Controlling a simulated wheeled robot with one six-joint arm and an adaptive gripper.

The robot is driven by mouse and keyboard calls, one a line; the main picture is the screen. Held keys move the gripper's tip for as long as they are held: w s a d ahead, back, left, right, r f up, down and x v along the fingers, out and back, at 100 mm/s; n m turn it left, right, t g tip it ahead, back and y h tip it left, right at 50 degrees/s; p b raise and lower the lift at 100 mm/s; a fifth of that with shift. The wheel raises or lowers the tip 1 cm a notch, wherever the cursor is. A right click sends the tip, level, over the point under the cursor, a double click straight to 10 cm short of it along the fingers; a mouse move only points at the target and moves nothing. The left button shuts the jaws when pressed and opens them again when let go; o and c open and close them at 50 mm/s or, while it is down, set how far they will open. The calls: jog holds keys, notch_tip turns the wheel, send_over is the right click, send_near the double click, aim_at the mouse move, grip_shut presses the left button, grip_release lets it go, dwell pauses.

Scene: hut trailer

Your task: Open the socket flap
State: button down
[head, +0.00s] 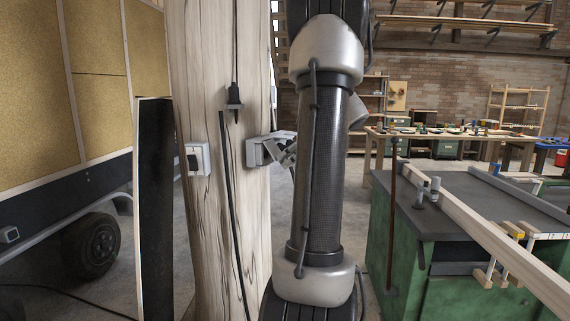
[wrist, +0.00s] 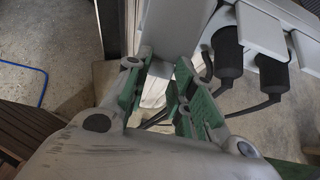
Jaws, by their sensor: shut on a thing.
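A grey socket box (head: 256,152) is mounted on the right side of the wooden post in the head view. A pale flap (head: 281,134) appears to stick out from its top, away from the post. My gripper (head: 285,153) is at this box, partly hidden by my arm. In the wrist view, a light grey flap (wrist: 172,28) runs down between the green-padded fingers of my gripper (wrist: 160,88). The fingers are apart and appear closed on the flap. Its gripped edge is partly hidden.
Two black plugs (wrist: 228,50) with cables sit beside the gripper under grey covers (wrist: 262,28). A white socket (head: 198,160) and a hanging black plug (head: 233,98) are on the post's front. A green workbench (head: 425,270) stands at right.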

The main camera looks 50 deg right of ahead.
notch_tip(320, 180, up, 10)
jog(key=g+h, duration=0.3)
jog(key=g, duration=0.9)
jog(key=shift+f+h, duration=0.25)
jog(key=shift+h, duration=0.05)
jog(key=shift+w+g, duration=0.1)
jog(key=shift+g, duration=0.2)
